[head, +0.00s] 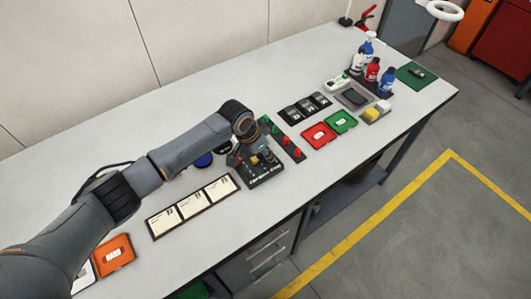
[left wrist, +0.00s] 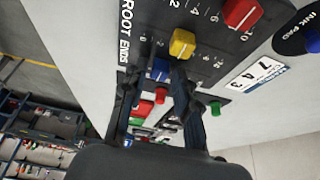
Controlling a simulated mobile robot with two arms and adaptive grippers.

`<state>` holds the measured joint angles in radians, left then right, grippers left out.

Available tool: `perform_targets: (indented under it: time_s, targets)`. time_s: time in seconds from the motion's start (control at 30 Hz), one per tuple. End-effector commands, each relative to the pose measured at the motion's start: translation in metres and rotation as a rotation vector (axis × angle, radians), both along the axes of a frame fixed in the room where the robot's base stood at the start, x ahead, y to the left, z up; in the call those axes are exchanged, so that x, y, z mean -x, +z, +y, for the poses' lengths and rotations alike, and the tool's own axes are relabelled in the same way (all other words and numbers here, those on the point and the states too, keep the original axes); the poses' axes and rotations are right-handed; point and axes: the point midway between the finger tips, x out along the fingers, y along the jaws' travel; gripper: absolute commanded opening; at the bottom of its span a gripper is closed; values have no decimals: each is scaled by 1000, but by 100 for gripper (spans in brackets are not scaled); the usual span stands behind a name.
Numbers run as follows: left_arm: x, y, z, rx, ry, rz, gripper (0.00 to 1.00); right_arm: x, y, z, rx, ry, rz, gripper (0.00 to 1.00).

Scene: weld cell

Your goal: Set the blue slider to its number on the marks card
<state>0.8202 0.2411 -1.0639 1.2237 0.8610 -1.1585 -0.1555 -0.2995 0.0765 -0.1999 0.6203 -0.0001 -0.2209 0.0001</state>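The blue slider (left wrist: 160,69) is on a dark panel (left wrist: 210,66) with printed number scales, partly hidden between my left gripper's fingers. My left gripper (left wrist: 156,68) is open, one finger on each side of the blue slider; I cannot tell whether they touch it. A yellow slider (left wrist: 182,42) and a red slider (left wrist: 243,13) are beside it. The marks card (left wrist: 259,73) is a white card by the panel's edge, showing 7, 4 and 3. In the head view the panel (head: 264,180) sits below my left wrist, which hides part of it. My right gripper is not in view.
A blue ink pad (left wrist: 311,38) is beside the panel. Red and green knobs (head: 288,143) stand close to it. Framed cards (head: 194,206), an orange tray (head: 113,254), red (head: 319,135) and green (head: 341,122) trays and several bottles (head: 372,70) share the bench.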

Motion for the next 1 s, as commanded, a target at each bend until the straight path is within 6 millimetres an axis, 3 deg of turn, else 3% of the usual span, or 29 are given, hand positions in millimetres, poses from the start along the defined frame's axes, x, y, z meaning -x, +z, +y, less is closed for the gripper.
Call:
perform_targets:
  time_s: [0.43, 0.8, 1.0]
  targets:
    - [2, 8, 3, 2, 0, -2, 42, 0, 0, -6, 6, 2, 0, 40]
    - [18, 76, 26, 1, 0, -4, 42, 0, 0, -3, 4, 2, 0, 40]
    - [24, 103, 34, 0, 1, -2, 42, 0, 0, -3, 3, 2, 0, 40]
